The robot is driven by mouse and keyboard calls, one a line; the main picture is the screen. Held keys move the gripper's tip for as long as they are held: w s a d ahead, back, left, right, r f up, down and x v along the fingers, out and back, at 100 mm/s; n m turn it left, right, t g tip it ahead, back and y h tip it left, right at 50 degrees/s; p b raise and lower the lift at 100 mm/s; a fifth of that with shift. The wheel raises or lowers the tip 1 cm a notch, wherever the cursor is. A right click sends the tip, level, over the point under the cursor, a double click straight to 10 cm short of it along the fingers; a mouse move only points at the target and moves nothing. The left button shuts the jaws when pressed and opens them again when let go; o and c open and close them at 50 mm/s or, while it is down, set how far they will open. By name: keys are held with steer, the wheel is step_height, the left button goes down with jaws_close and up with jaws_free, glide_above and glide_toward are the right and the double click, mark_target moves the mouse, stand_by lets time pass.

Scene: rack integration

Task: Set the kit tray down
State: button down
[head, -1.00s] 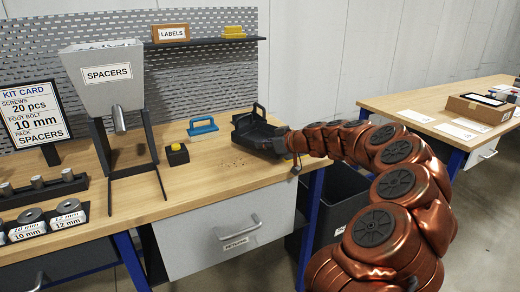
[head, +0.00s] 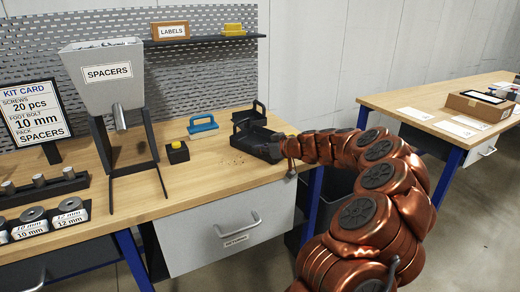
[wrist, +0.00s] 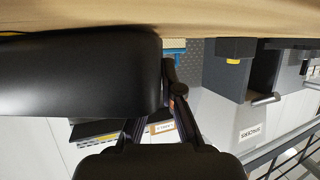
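The kit tray (head: 243,139) is a black tray with an upright handle at its far end. In the head view it is at the right end of the wooden bench, low at the top; a small gap beneath cannot be ruled out. My gripper (head: 274,150) is at the tray's near right end, its fingers mostly hidden against the black. In the wrist view, which is upside down, the tray (wrist: 80,75) fills the left as a large dark shape. My gripper (wrist: 158,115) reaches up to its edge and appears closed on it; the contact itself is hidden.
The spacers hopper (head: 105,75) is further left. The bench (head: 205,172) is clear in front of the block. A second table (head: 400,100) is at right.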

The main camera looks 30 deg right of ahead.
steer(key=shift+f, duration=0.1)
steer(key=c, duration=1.3)
jaws_free()
